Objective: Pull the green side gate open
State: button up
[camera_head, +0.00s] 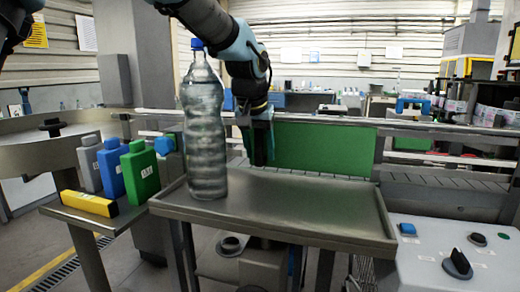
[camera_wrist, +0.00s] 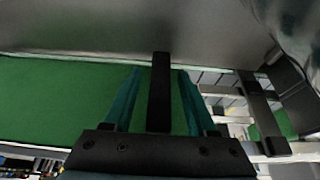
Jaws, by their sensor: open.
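The green side gate (camera_head: 322,150) is a flat upright panel in the rail behind the metal table. It also fills the left of the wrist view (camera_wrist: 60,100). My gripper (camera_head: 260,140) is at the gate's left part in the head view. In the wrist view, my gripper (camera_wrist: 159,72) has its two teal fingers spread in front of the green panel. A dark upright bar (camera_wrist: 159,95), which looks like the gate's handle, stands between the fingers with gaps on both sides. Whether the gate has moved from its shut position cannot be told.
A tall clear bottle with a blue cap (camera_head: 205,130) stands on the metal table (camera_head: 300,205), left of my gripper. Grey, blue, green and yellow containers stand or lie on a side shelf (camera_head: 85,218). A control box with a black knob (camera_head: 457,262) is front right.

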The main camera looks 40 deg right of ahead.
jog(key=shift+w+d+f, duration=0.1)
jog(key=shift+d+f, duration=0.1)
jog(key=shift+f, duration=0.3)
grip_shut()
dwell(1.2)
